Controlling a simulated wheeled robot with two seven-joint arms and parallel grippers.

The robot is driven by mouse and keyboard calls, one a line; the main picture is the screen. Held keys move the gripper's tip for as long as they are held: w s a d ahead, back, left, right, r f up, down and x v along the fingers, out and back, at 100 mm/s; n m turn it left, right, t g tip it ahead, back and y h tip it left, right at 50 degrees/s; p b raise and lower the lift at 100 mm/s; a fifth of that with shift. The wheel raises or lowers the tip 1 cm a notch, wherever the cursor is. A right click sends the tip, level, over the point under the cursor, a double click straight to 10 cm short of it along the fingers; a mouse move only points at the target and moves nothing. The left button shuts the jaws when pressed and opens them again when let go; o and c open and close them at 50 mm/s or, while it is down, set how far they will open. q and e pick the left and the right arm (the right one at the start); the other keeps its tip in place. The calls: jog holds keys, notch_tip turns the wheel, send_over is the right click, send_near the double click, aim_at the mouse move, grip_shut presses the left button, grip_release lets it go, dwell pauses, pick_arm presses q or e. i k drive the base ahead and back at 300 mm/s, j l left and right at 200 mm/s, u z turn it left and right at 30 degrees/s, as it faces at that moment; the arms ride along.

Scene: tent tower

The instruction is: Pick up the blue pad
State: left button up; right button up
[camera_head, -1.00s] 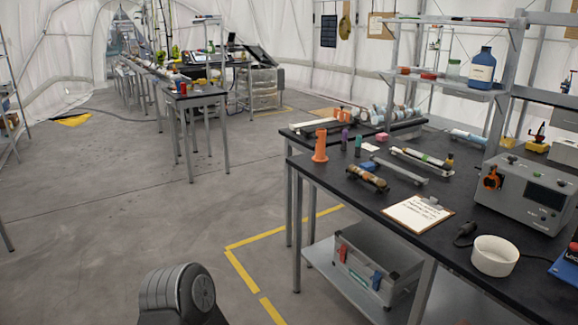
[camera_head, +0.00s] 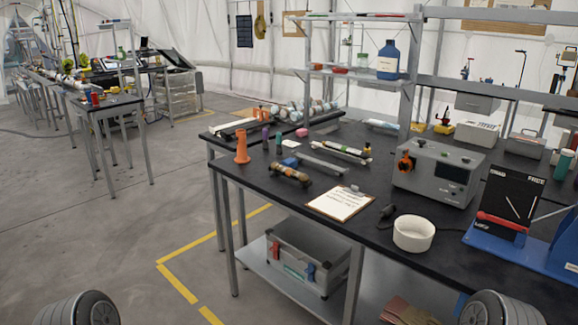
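A small blue pad (camera_head: 290,162) lies on the dark workbench (camera_head: 268,186), right of the orange cone-shaped piece (camera_head: 242,147). It is behind a brown-banded core piece (camera_head: 290,175) and near the left end of a grey metal bar (camera_head: 322,166). The pad looks small at this distance. Neither of my grippers shows; only rounded grey parts of my arms appear at the bottom left and bottom right edges.
A shelf rack with a blue bottle (camera_head: 388,60) rises behind. A grey case (camera_head: 305,256) sits on the lower shelf. The floor at left is open.

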aim_at(291, 163)
jog(key=i+j+u, duration=0.1)
jog(key=i+j, duration=0.35)
jog(key=i+j+u, duration=0.1)
jog(key=i+j, duration=0.3)
jog(key=i, duration=0.15)
jog(key=i+j+u, duration=0.1)
jog(key=i+j, duration=0.3)
jog(key=i+j+u, duration=0.1)
jog(key=i+j, duration=0.2)
jog(key=i, duration=0.35)
